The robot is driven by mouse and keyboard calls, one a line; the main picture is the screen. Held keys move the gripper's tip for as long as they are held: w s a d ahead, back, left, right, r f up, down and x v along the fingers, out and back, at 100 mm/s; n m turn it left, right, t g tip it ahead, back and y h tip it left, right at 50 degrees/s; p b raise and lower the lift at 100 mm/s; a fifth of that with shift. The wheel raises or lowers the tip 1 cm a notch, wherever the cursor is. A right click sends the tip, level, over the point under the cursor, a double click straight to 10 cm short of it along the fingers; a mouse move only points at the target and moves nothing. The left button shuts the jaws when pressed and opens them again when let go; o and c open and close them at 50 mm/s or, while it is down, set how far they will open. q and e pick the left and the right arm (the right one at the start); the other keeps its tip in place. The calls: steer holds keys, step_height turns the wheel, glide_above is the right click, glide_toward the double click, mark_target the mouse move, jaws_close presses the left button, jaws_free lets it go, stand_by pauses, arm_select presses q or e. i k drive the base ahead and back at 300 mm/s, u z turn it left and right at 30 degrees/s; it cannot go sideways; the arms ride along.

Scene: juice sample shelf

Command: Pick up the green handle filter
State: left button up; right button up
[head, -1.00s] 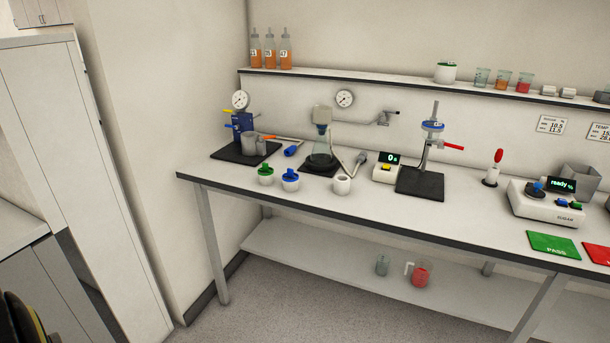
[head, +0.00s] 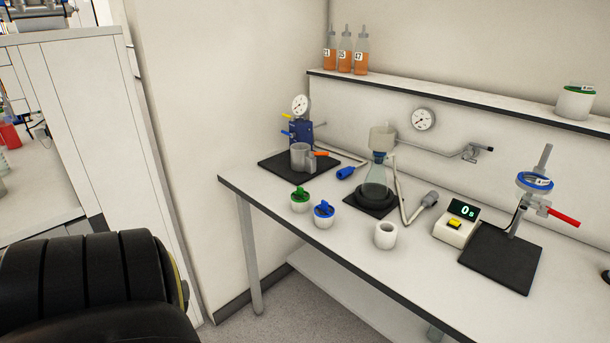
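The green handle filter (head: 300,200) is a small white cup with a green handle on top. It stands upright on the white bench (head: 345,270) near its left front edge. The blue handle filter (head: 324,214), of the same form, stands close to its right. A plain white cup (head: 385,236) stands further right. No gripper shows; only a black ribbed part of my arm fills the lower left corner, well apart from the bench.
Behind the filters are a blue pump (head: 301,132) with a gauge on a black mat, and a flask (head: 376,178) with a funnel. A timer (head: 457,222) and a stand with a red handle (head: 565,218) are at right. A tall white cabinet (head: 90,130) is at left.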

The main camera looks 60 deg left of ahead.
mark_target(300, 198)
steer(key=u, duration=1.75)
